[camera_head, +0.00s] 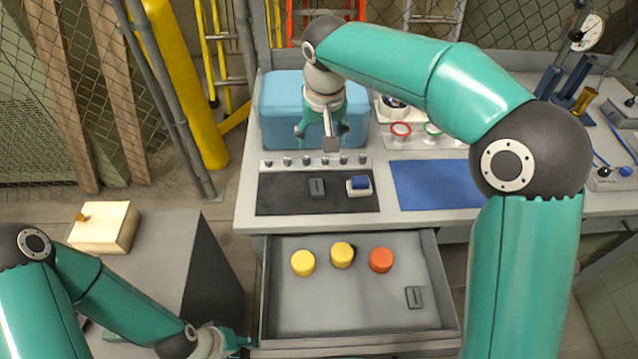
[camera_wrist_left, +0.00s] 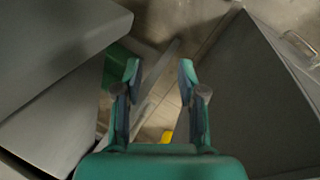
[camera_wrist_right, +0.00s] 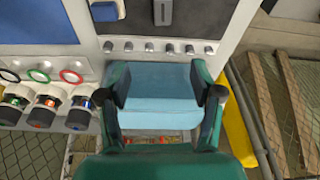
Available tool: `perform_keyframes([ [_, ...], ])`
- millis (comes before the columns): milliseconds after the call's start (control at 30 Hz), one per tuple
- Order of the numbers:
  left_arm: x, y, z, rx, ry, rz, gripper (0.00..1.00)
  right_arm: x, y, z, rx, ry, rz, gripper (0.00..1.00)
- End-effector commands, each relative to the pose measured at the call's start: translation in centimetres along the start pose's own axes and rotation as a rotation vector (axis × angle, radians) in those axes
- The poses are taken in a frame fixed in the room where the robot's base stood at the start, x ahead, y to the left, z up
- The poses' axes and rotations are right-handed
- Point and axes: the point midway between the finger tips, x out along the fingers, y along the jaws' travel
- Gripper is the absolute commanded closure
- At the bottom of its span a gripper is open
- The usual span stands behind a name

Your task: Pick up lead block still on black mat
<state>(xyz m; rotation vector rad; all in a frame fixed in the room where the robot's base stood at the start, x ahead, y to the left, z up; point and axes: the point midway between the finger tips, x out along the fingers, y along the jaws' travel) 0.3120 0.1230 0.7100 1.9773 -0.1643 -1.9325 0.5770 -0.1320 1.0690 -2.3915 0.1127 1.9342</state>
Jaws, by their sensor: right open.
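A dark grey lead block (camera_head: 317,188) lies on the black mat (camera_head: 275,195) on the bench. It also shows at the top edge of the right wrist view (camera_wrist_right: 162,12). Another similar grey block (camera_head: 415,297) lies in the open drawer. My right gripper (camera_head: 322,132) is open, above and behind the mat, in front of the light blue box (camera_head: 283,95). In the right wrist view its fingers are apart with nothing between them. My left gripper (camera_head: 238,342) is low beside the drawer's left side; the left wrist view shows it open and empty (camera_wrist_left: 160,75).
A blue and white item (camera_head: 360,185) sits right of the block on the mat. A row of small knobs (camera_head: 314,161) runs behind the mat. The drawer (camera_head: 345,318) holds two yellow and one orange cylinder. A bare blue mat (camera_head: 437,184) lies to the right.

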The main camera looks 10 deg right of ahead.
Motion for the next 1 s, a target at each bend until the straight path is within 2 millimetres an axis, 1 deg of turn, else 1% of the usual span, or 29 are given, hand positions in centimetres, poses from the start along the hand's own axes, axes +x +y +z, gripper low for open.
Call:
perform_keyframes([
  [33,0.0,0.0,0.0,0.0,0.0,0.0,0.6,0.7,-0.5,0.6,0.007,-0.033,0.004,0.34],
  [100,0.0,0.0,0.0,0.0,0.0,0.0,0.6,1.4,-0.9,1.1,0.014,-0.061,0.007,0.34],
  [267,-0.2,0.1,0.0,0.0,0.0,0.0,0.6,3.8,-0.9,1.4,0.015,-0.071,0.009,0.34],
  [500,-0.8,0.3,0.0,0.0,0.0,0.0,0.6,8.9,-0.9,1.7,0.013,-0.071,0.01,0.34],
  [600,-1.0,0.4,0.0,0.0,0.0,0.0,0.6,10.7,-0.9,1.8,0.014,-0.068,0.009,0.34],
  [700,-1.2,0.4,0.0,0.0,0.0,0.0,0.6,11.9,-0.9,1.8,0.014,-0.067,0.008,0.34],
  [867,-1.3,0.5,0.0,0.0,0.0,0.0,0.6,12.8,-0.9,1.8,0.013,-0.065,0.007,0.34],
  [967,-1.8,0.7,0.0,0.0,0.0,0.0,0.6,13.4,-0.9,1.7,0.013,-0.067,0.008,0.34],
  [1000,-2.1,0.8,0.0,0.0,0.0,0.0,0.6,13.9,-1.0,1.7,0.013,-0.068,0.008,0.34],
])
